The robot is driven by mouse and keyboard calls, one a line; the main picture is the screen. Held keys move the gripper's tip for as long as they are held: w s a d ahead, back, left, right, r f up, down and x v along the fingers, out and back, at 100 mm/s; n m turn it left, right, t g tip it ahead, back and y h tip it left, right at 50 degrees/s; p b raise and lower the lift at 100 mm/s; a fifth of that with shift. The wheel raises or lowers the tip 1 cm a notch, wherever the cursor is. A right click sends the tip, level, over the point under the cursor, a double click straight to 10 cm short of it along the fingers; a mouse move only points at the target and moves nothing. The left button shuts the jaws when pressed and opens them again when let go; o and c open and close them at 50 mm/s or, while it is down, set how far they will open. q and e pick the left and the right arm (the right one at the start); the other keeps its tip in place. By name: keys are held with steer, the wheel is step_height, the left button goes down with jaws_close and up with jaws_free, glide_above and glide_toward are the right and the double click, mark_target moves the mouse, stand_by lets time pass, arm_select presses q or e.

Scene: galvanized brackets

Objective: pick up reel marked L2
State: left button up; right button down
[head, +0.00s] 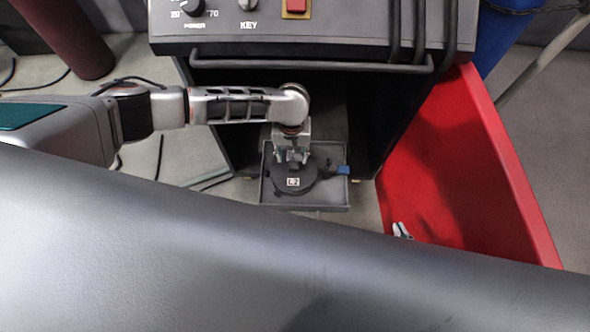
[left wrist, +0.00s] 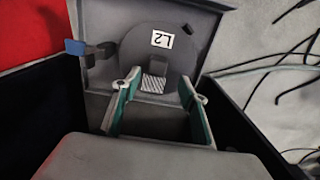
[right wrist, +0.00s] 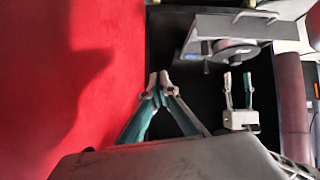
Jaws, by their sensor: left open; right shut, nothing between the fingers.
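The reel (head: 312,178) is a dark disc with a white label, lying in a shallow grey tray (head: 320,203). In the left wrist view the label on the reel (left wrist: 140,41) reads L2, upside down. A raised block (left wrist: 156,68) stands on the reel. My left gripper (head: 292,156) is above the reel, pointing down; its open teal fingers also show in the left wrist view (left wrist: 160,82), on either side of the block. The right wrist view shows these fingers (right wrist: 238,82) just short of the reel (right wrist: 234,46). My right gripper (right wrist: 159,80) is shut and empty, beside the red panel.
A blue tab (head: 343,170) sits at the tray's right side. The tray is in front of a dark cabinet opening under a control panel (head: 330,30) with a rail. A red panel (head: 450,170) slants along the right. Loose cables (left wrist: 285,70) lie on the floor.

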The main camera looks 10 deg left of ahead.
mark_target(294, 164)
arm_select(q)
steer(key=shift+s+d+f+b, duration=0.15)
steer(key=shift+f+b, duration=0.15)
steer(key=shift+f, duration=0.55)
step_height(294, 164, down, 3)
steer(key=shift+s+d+r+b, duration=0.1)
steer(key=shift+s+d+b, duration=0.05)
steer(key=shift+b, duration=0.65)
steer(key=shift+w+f, duration=0.25)
steer(key=shift+f, duration=0.3)
steer(key=shift+r, duration=0.1)
steer(key=c, duration=1)
jaws_close()
arm_select(e)
steer(key=shift+w+a+f, duration=0.15)
steer(key=shift+w+a, duration=0.2)
steer(key=shift+w, duration=0.1)
